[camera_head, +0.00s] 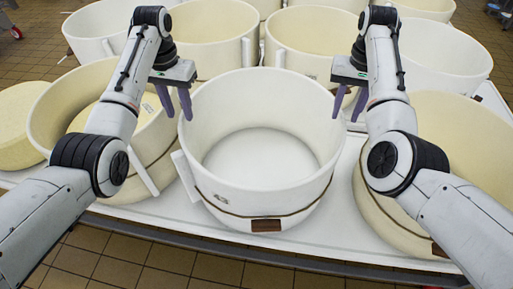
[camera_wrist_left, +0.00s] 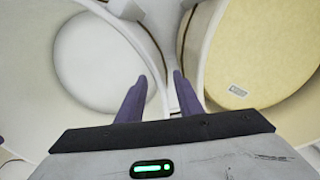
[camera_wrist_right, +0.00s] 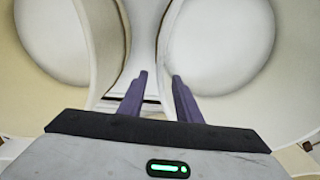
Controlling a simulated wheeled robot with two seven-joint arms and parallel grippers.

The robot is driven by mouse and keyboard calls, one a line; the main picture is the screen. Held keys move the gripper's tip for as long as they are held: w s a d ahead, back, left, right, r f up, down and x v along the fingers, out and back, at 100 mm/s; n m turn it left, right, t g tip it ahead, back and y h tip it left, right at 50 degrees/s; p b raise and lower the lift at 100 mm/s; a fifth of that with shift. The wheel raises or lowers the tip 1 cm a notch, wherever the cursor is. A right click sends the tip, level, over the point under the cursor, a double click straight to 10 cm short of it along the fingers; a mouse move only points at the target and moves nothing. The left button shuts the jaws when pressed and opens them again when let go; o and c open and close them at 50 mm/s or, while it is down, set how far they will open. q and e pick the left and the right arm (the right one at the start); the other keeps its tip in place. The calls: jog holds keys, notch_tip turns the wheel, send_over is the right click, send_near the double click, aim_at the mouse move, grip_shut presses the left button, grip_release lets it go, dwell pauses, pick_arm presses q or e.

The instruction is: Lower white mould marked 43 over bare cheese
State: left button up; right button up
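A white mould (camera_head: 318,170) stands empty on the white table at front centre; a dark mark on its outer front wall is too small to read. It also shows in the left wrist view (camera_wrist_left: 110,28) and the right wrist view (camera_wrist_right: 258,98). My left gripper (camera_head: 177,108) is open and empty at its left rim, fingers pointing down. My right gripper (camera_head: 349,106) is open and empty near its right rim. Neither is visibly closed on the wall. A bare yellow cheese (camera_head: 18,125) sits at the far left without a mould.
A cream mould (camera_head: 40,118) with a labelled cheese (camera_wrist_left: 262,45) inside stands left of the white one. Another cream mould (camera_head: 368,205) stands close on the right, partly behind my right arm. Several more moulds fill the back of the table. Gaps between them are narrow.

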aim_at(187, 133)
pick_arm(q)
jog(key=shift+s+d+f, duration=0.1)
jog(key=shift+d+f, duration=0.05)
pick_arm(e)
jog(key=shift+s+a, duration=0.1)
jog(key=shift+s, duration=0.05)
jog(key=shift+f, duration=0.1)
